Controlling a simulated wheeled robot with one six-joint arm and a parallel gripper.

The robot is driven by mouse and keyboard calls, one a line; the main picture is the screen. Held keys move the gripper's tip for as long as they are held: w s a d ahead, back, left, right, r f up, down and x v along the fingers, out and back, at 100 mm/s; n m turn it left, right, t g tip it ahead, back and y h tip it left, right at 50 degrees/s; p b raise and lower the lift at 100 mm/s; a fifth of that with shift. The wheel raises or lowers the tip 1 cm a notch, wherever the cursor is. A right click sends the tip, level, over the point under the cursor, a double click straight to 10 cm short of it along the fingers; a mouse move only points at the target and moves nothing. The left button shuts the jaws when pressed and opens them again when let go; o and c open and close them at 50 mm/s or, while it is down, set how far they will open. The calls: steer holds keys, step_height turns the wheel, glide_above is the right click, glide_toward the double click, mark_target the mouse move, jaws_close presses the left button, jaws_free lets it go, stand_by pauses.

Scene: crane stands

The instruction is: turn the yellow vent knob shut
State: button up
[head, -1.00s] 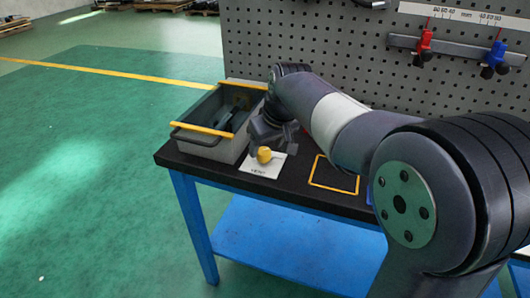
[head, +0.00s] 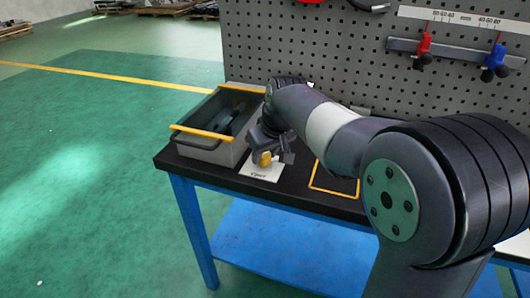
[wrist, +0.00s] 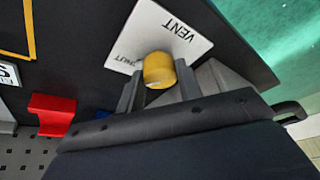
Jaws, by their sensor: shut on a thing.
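The yellow vent knob (head: 264,159) sits on a white plate (head: 262,173) marked VENT near the table's front edge. It also shows in the wrist view (wrist: 159,70), with the white plate (wrist: 180,33) around it. My gripper (head: 268,157) is down at the knob from behind. In the wrist view its two fingers (wrist: 160,88) stand on either side of the knob and are shut on it. The lower part of the knob is hidden by my gripper, and the second word on the plate is only partly visible.
A grey bin (head: 206,147) with yellow edges stands left of the plate. A yellow-outlined square (head: 333,192) lies to its right. A red block (wrist: 52,114) shows in the wrist view. A pegboard (head: 300,50) rises behind the table.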

steer(key=shift+c, duration=0.7)
steer(key=shift+r+m+p, duration=0.1)
steer(key=shift+m+p, duration=0.3)
steer(key=shift+m, duration=0.1)
steer(key=shift+m+h, duration=0.3)
steer(key=o, duration=1)
